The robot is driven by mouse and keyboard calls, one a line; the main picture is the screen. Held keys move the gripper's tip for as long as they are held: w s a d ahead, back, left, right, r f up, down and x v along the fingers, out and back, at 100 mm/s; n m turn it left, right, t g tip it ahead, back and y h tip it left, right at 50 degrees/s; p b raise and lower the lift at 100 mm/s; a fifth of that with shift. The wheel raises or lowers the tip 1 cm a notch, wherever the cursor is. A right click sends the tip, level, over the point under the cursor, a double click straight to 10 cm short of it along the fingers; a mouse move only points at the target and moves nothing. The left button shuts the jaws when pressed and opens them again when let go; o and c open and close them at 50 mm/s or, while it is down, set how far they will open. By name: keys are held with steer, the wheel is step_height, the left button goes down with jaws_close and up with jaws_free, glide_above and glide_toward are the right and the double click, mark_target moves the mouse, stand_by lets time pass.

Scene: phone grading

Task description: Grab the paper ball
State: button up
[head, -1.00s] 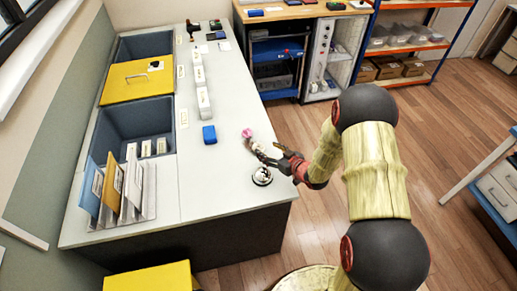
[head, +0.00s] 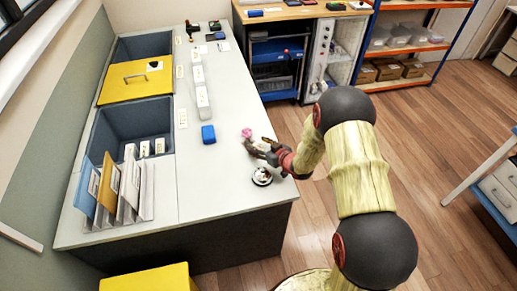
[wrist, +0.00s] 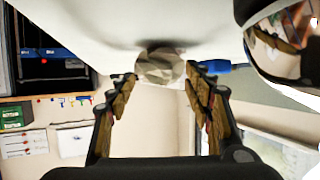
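The paper ball (wrist: 160,66) is a crumpled grey-beige lump on the white worktop in the wrist view. It sits ahead of and between the two fingertips of my gripper (wrist: 158,78), with a gap on each side. The fingers are spread and nothing is held. In the head view my gripper (head: 264,147) is low over the right edge of the worktop (head: 225,180). I cannot clearly separate the paper ball from the fingers there.
A shiny call bell (head: 262,177) stands close beside my gripper; its dome fills the wrist view's upper right (wrist: 285,40). A small pink thing (head: 247,133) lies just beyond the fingers.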

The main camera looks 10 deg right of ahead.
steer(key=c, duration=0.6)
